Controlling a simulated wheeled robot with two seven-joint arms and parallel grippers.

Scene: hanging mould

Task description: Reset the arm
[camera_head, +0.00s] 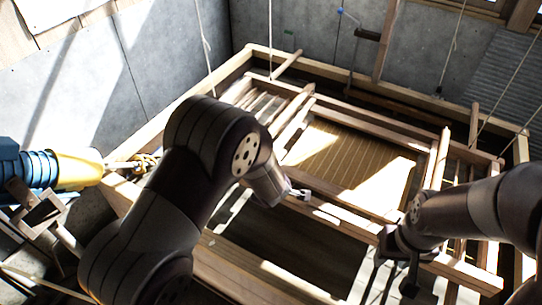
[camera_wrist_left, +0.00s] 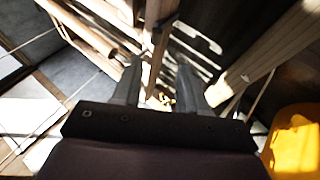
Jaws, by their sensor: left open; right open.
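My left gripper (camera_head: 296,193) is at the end of the large dark arm in the middle of the head view, over the near part of the wooden frame. In the left wrist view its two grey fingers (camera_wrist_left: 159,88) stand apart with nothing held between them. My right gripper (camera_head: 392,272) hangs at the lower right, over the near rail, its fingers apart and pointing down. A mould with a tan slatted screen (camera_head: 345,158) lies within the wooden bars, apart from both grippers as far as I can tell. The left arm hides part of the frame.
A large wooden outer frame (camera_head: 395,95) surrounds the mould. Ropes (camera_head: 452,50) hang around it. A yellow and blue object (camera_head: 80,168) stands at the left; yellow also shows in the left wrist view (camera_wrist_left: 295,140). Grey walls (camera_head: 165,50) close off the back and left.

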